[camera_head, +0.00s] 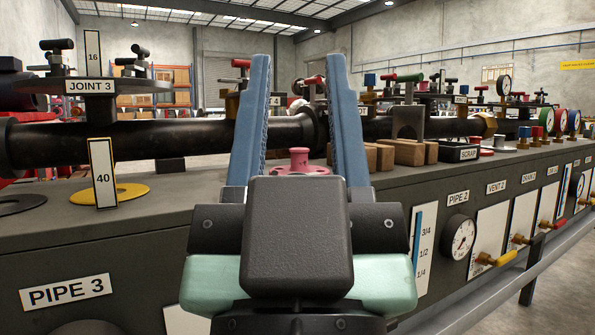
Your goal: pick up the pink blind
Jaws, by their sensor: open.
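The pink blind (299,160) is a flat disc with a short raised knob, lying on the dark bench top in the camera_head view. My gripper (298,62) is open, with its two blue fingers upright and wide apart. In the picture the blind shows between the fingers, near their lower ends. The gripper body in front hides the blind's near edge. I see nothing held between the fingers. How far the fingers are from the blind in depth, I cannot tell.
A dark flanged pipe (170,138) runs across behind the blind. Wooden blocks (408,151) and a SCRAP tray (459,154) stand to the right. A yellow ring (133,192) lies left beside a "40" plate (102,172). Gauges and valves line the bench front at right.

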